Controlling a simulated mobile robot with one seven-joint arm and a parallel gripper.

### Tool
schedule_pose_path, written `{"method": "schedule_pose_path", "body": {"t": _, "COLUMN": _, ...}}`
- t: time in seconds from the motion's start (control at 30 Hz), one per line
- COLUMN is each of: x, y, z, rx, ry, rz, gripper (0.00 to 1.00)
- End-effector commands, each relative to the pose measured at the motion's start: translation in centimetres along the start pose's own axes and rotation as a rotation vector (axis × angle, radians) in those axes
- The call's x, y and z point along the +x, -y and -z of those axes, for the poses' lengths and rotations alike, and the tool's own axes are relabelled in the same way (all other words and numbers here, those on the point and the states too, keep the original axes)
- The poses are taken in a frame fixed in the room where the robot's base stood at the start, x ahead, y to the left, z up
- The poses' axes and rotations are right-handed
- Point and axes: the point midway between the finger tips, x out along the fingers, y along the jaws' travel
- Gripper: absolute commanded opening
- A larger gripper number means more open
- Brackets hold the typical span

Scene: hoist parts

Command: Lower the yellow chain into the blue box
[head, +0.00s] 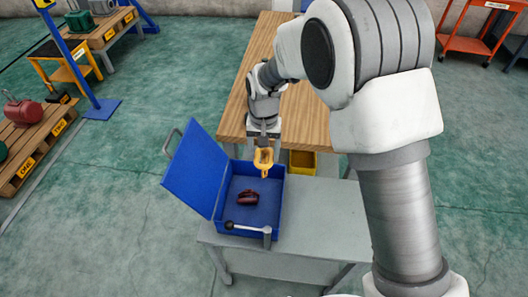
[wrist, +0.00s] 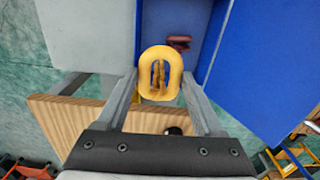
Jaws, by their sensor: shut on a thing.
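The yellow chain (head: 263,160) hangs from my gripper (head: 263,143), above the back right part of the blue box. In the wrist view the chain (wrist: 160,73) shows as a thick yellow loop between the two fingers (wrist: 158,82), with darker links in its middle. My gripper is shut on it. The blue box (head: 234,211) stands open on a grey table, its lid (head: 192,170) tilted out to the left. A dark red part (head: 248,197) lies on the box floor; it also shows in the wrist view (wrist: 179,42). The chain appears clear of the box floor.
A hammer-like tool (head: 250,230) with a dark handle and grey head lies by the front of the box. A wooden table (head: 240,105) stands behind, with a yellow bin (head: 303,160) under it. The grey table (head: 330,215) is clear to the right.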

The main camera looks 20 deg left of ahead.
Motion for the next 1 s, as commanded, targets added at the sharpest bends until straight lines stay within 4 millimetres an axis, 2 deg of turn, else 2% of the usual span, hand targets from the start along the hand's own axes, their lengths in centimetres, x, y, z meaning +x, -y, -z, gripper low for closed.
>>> {"method": "schedule_pose_path", "body": {"t": 0.57, "x": 0.0, "y": 0.0, "z": 0.0, "rx": 0.000, "ry": -0.002, "rz": 0.001, "gripper": 0.00}}
{"method": "schedule_pose_path", "body": {"t": 1.0, "x": 2.6, "y": 0.0, "z": 0.0, "rx": 0.000, "ry": -0.001, "rz": 0.000, "gripper": 0.00}}
